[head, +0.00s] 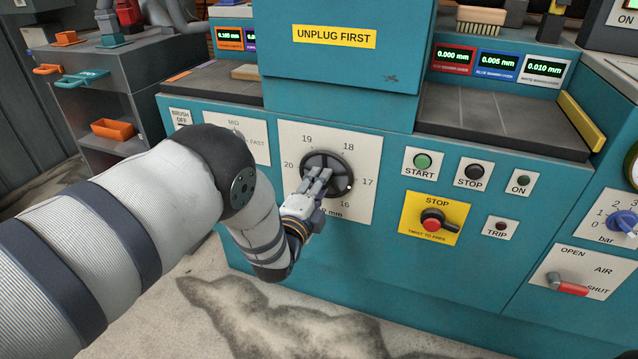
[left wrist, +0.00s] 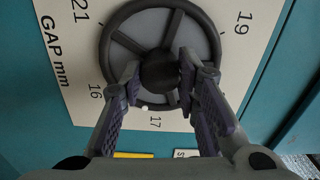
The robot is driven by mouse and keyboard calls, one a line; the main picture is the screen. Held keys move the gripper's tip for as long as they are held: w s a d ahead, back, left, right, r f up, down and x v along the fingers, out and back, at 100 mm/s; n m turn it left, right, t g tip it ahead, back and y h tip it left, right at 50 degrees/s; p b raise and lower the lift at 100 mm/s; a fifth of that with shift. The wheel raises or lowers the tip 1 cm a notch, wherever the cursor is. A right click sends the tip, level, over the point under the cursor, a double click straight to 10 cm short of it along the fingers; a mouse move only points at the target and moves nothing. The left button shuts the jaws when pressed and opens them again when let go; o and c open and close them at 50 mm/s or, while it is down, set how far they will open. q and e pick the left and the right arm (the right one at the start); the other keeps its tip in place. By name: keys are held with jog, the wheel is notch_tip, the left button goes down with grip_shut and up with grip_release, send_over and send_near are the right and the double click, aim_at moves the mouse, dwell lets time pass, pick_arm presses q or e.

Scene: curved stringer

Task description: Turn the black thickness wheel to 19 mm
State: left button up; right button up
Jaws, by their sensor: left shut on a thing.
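The black thickness wheel (head: 342,160) is on a white dial plate (head: 366,150) on the teal machine front. It also shows in the left wrist view (left wrist: 203,22), with spokes and a dark central hub. The plate reads 16 to 20 in the head view; 21 also shows in the left wrist view. A small white dot at the rim lies between 16 and 17. My left gripper (head: 319,181) is at the wheel, and its two fingers (left wrist: 160,80) are on either side of the hub, shut on the wheel. My right gripper is not in view.
A yellow stop plate with a red-and-black knob (head: 433,220) is right of the dial, below the START button (head: 422,161). A red air lever (head: 568,284) is at lower right. A teal housing (head: 345,60) rises above the dial. Concrete floor lies below.

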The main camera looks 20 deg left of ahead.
pick_arm(q)
jog(key=n, duration=2.6)
jog(key=shift+n+p, duration=0.3)
jog(key=shift+p, duration=0.1)
jog(key=o, duration=1.2)
